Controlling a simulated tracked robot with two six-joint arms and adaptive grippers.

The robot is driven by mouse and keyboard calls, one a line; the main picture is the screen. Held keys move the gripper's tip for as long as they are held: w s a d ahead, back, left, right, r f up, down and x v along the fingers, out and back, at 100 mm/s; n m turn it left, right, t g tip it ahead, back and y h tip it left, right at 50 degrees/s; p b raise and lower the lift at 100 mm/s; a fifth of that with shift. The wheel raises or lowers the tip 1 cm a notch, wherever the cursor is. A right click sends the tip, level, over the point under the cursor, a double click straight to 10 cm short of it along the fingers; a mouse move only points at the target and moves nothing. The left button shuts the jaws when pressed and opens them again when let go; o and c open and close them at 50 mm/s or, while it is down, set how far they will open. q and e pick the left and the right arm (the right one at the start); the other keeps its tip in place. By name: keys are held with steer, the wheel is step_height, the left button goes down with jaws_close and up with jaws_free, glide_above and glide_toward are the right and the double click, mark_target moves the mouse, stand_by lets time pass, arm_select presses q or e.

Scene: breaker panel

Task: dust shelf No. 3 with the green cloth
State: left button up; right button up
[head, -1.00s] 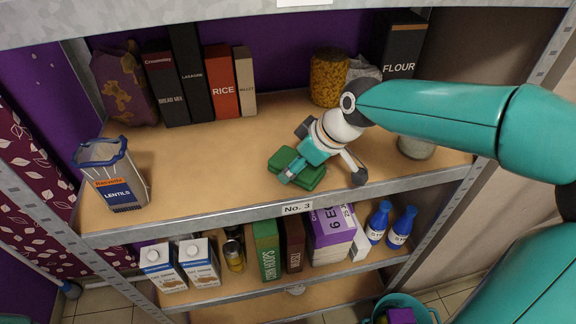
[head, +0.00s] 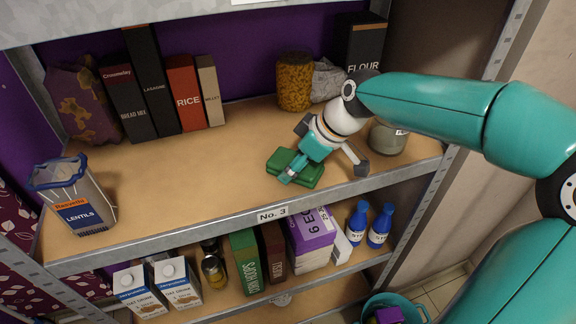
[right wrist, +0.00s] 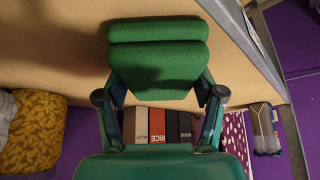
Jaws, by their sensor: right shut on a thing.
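The green cloth (head: 309,174) is a folded pad on shelf No. 3 (head: 190,190), right of the middle and near the front edge. It also shows in the right wrist view (right wrist: 158,58). My right gripper (head: 292,172) is shut on the cloth, its fingers on either side of it in the right wrist view (right wrist: 160,85). The cloth appears to rest on the board; the exact contact is hidden. The label "No. 3" (head: 272,214) is on the shelf's front edge. My left gripper is not in view.
At the back stand a patterned bag (head: 85,100), several upright boxes including RICE (head: 187,92), a pasta jar (head: 294,82) and a FLOUR box (head: 362,45). A LENTILS bag (head: 75,198) stands at the left front. A jar (head: 388,138) stands right of my gripper. The middle board is clear.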

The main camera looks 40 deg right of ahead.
mark_target(238, 184)
steer(key=shift+s+d+f, duration=0.1)
steer(key=shift+s+d, duration=0.1)
steer(key=shift+d, duration=0.3)
steer(key=shift+s+d, duration=0.15)
steer(key=shift+d, duration=0.3)
steer(key=shift+d+b, duration=0.1)
steer(key=shift+b, duration=0.2)
